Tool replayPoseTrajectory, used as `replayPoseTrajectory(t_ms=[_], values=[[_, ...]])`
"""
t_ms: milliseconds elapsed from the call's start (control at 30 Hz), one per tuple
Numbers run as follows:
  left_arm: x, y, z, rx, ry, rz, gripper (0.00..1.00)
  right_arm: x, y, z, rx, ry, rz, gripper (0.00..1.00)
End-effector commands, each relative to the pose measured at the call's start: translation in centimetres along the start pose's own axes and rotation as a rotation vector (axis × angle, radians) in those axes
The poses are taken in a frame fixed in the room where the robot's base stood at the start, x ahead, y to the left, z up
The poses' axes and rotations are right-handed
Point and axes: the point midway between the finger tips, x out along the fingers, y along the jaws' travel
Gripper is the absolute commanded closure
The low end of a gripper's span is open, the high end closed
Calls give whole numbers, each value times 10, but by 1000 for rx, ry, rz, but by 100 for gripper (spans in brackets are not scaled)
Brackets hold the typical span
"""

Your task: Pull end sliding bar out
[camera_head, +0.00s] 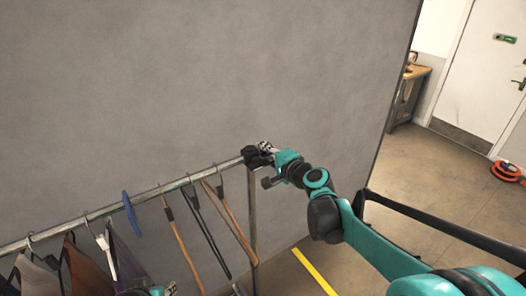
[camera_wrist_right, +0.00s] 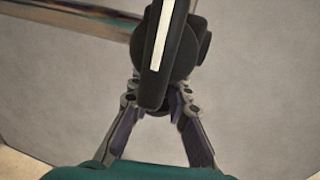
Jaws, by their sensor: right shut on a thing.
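A metal clothes rail (camera_head: 110,206) runs from the lower left up to a black end fitting (camera_head: 252,157) on top of an upright post (camera_head: 253,205). My right gripper (camera_head: 266,151) is at this rail end, shut on the end fitting. In the right wrist view the rail (camera_wrist_right: 80,14) enters from the upper left behind the dark round fitting (camera_wrist_right: 185,50), and my fingers (camera_wrist_right: 155,100) close on its lower part. A black bar with a white stripe (camera_wrist_right: 163,35) stands in front and hides part of the fitting. A teal bit of my left arm (camera_head: 158,291) shows at the bottom edge; its jaws are unclear.
Several hangers, including a blue one (camera_head: 131,212) and wooden ones (camera_head: 184,245), hang along the rail, with garments (camera_head: 85,268) at the left. A grey wall panel (camera_head: 220,80) stands behind. A yellow floor line (camera_head: 314,271) lies right of the post.

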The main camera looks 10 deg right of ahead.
Motion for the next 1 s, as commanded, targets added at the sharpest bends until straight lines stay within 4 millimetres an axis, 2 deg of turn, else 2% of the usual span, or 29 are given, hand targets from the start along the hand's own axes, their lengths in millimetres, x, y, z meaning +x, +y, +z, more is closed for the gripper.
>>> replayPoseTrajectory(t_ms=[200,367,467,800,1000], values=[[1,0,0,0,0,0,66,0,0,-4,0,0,0,100],[3,0,2,0,0,0,66,0,1,-24,0,4,0,100],[6,0,4,0,0,0,66,0,2,-47,1,5,0,100],[15,0,11,0,0,0,66,-1,2,-152,0,6,0,100],[17,0,12,0,0,0,66,-1,1,-204,0,4,0,100]])
